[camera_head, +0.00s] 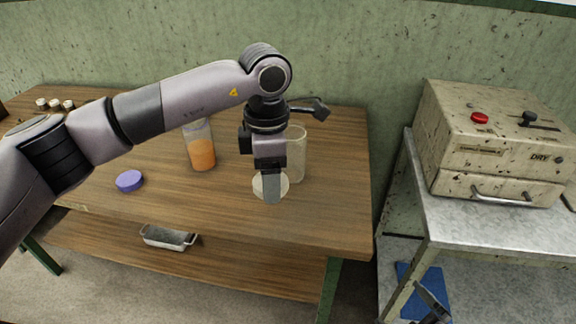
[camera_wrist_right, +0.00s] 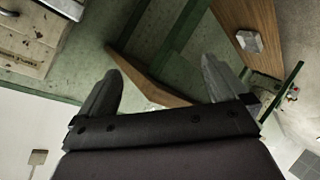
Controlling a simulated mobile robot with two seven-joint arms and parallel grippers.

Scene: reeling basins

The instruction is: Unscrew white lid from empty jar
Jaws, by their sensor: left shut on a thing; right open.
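The clear empty jar (camera_head: 298,160) stands upright on the wooden table, partly hidden behind my left gripper and wrist. Its top looks uncovered. My left gripper (camera_head: 271,197) points down in front of the jar and is shut on the round white lid (camera_head: 284,184). The lid appears apart from the jar, at its front left; I cannot tell whether it touches the tabletop. My right gripper (camera_head: 436,304) is low at the bottom right, away from the table. In the right wrist view its fingers (camera_wrist_right: 162,85) are spread and empty.
A jar with orange contents (camera_head: 202,153) stands left of the empty jar. A purple lid (camera_head: 130,181) lies near the table's (camera_head: 340,205) front left. Several small white-topped items (camera_head: 55,104) sit far left. A metal tray (camera_head: 168,237) is on the lower shelf. A beige machine (camera_head: 495,145) stands right.

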